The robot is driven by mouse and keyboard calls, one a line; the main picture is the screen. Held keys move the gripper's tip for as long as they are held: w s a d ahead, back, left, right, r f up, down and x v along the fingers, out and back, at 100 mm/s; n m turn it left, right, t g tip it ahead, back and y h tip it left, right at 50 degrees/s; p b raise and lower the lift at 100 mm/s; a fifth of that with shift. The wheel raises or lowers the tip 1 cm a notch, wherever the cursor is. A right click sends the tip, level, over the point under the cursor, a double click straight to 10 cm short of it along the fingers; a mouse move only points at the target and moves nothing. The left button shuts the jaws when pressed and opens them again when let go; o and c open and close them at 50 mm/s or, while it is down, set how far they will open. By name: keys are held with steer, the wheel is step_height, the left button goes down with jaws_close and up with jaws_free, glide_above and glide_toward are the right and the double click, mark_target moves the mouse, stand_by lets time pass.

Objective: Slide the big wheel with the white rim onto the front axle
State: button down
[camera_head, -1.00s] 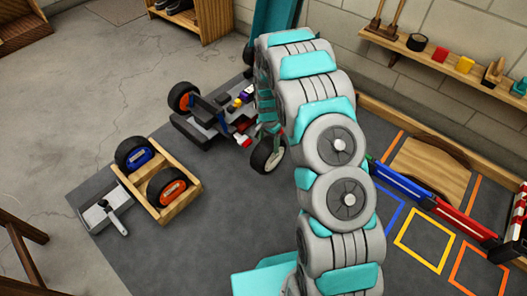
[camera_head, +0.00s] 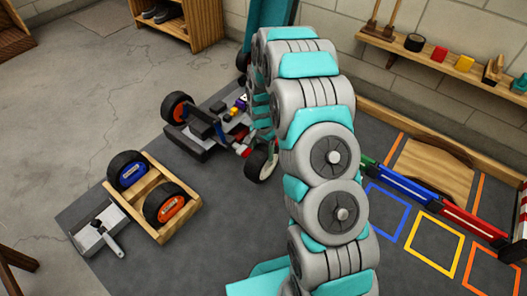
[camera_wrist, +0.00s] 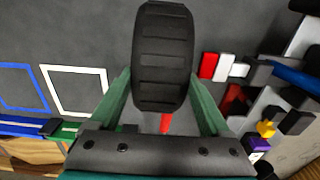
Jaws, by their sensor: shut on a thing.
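The big black wheel (camera_wrist: 163,55) is between the green fingers of my gripper (camera_wrist: 162,82), which is shut on it. Its tread faces the wrist camera, so its rim is hidden there. In the head view the wheel (camera_head: 262,163) is upright, its pale rim partly showing. My arm hides most of the gripper (camera_head: 262,137). The car (camera_head: 200,130) stands left of the wheel. A red and white axle end (camera_head: 243,150) points toward the wheel. In the wrist view this axle end (camera_wrist: 223,67) is right of the wheel, with a gap between them.
A wooden crate (camera_head: 187,212) holds two wheels with blue and orange rims. A dustpan (camera_head: 95,232) lies beside it. Blue and red bars (camera_head: 405,187) and coloured floor squares are at right. Grey mat is clear between crate and arm.

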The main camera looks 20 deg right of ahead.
steer(key=shift+w+a, duration=0.8)
steer(key=shift+w, duration=0.25)
steer(key=shift+w+a, duration=0.75)
steer(key=shift+w, duration=0.3)
steer(key=shift+w+a+p, duration=0.15)
steer(key=shift+w+a, duration=0.55)
steer(key=shift+w, duration=0.3)
steer(key=shift+w+a+p, duration=0.15)
steer(key=shift+w+a, duration=0.6)
steer(key=shift+w, duration=0.25)
steer(key=shift+w+a+p, duration=0.15)
steer(key=shift+w+a, duration=0.55)
steer(key=shift+w, duration=0.3)
stand_by(0.9)
jaws_free()
step_height(320, 180, up, 8)
stand_by(0.5)
steer(key=shift+f, duration=0.1)
